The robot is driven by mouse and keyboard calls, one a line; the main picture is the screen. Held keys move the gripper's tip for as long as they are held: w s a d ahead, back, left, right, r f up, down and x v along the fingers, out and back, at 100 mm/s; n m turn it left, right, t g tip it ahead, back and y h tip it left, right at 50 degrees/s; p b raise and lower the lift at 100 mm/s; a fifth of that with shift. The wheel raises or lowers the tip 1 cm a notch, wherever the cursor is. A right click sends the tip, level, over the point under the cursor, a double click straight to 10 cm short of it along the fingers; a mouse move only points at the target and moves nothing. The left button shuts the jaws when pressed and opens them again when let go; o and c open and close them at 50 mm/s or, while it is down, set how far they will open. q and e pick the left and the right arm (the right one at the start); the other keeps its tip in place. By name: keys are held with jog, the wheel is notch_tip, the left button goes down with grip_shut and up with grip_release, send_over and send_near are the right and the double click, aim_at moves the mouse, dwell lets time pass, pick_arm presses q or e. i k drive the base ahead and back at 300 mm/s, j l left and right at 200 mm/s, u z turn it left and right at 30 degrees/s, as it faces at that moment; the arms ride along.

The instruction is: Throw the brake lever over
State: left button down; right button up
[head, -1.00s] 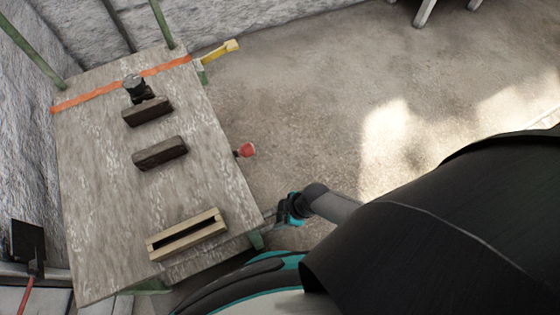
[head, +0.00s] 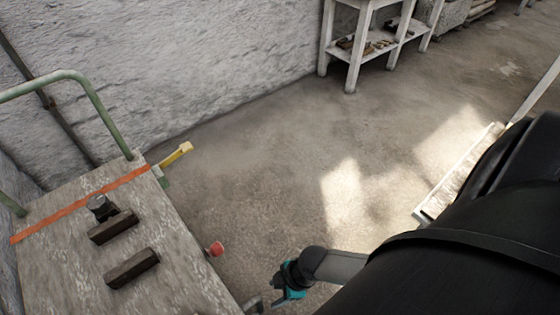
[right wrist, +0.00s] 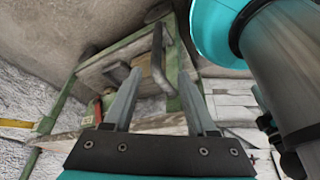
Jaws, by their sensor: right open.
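A lever with a red knob (head: 216,249) sticks out from the right side of the wooden-topped cart (head: 190,285) in the head view. A yellow handle (head: 176,155) stands out at the cart's far right corner. I cannot tell by looks alone which is the brake lever. Red (right wrist: 97,108) and yellow (right wrist: 15,123) parts show at the left of the right wrist view. My right gripper (right wrist: 158,78) is open and looks empty, its fingers pointing at the cart's green frame and a grey bent bar (right wrist: 158,55). My left gripper is not in view.
Two dark blocks (head: 113,226) (head: 132,268) lie on the cart top near an orange strip (head: 80,204). A green rail (head: 95,100) rises at its far end. A white shelf table (head: 352,50) stands at the back.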

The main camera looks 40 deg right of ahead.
aim_at(216, 250)
jog(key=l+u, duration=0.35)
jog(key=l, duration=0.15)
jog(key=l+u, duration=0.35)
jog(key=l, duration=0.15)
jog(key=l+u, duration=0.35)
jog(key=k+l, duration=0.05)
jog(key=l, duration=0.05)
